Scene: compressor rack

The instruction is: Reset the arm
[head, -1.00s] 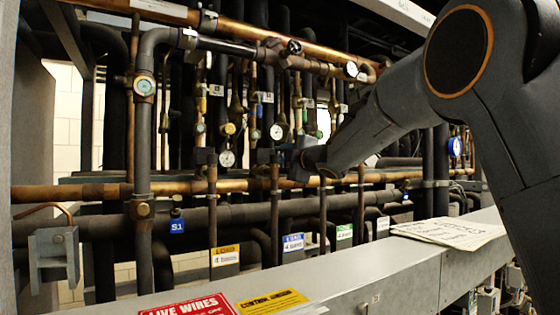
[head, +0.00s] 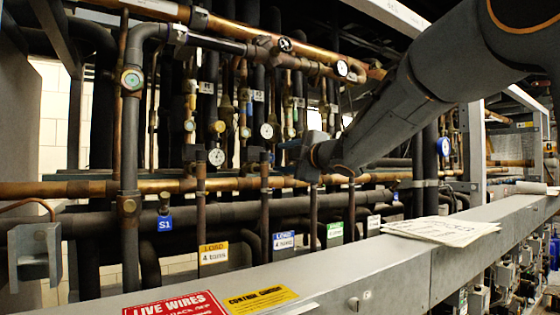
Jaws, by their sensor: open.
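My grey arm (head: 400,110) reaches in from the upper right of the head view. Its end points away from the camera toward the rack's pipes. My gripper (head: 301,163) is small and dark in front of the pipes, near the long copper pipe (head: 90,188). It is open, and I see nothing held in it. The wrist partly hides it, and I cannot tell how far it is from the pipes.
Pipes with gauges (head: 132,79) fill the rack behind my gripper. A grey metal beam (head: 350,278) crosses the front, with papers (head: 445,230), a red sign (head: 175,304) and a yellow label (head: 261,299) on it. A metal bracket (head: 35,252) juts out at left.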

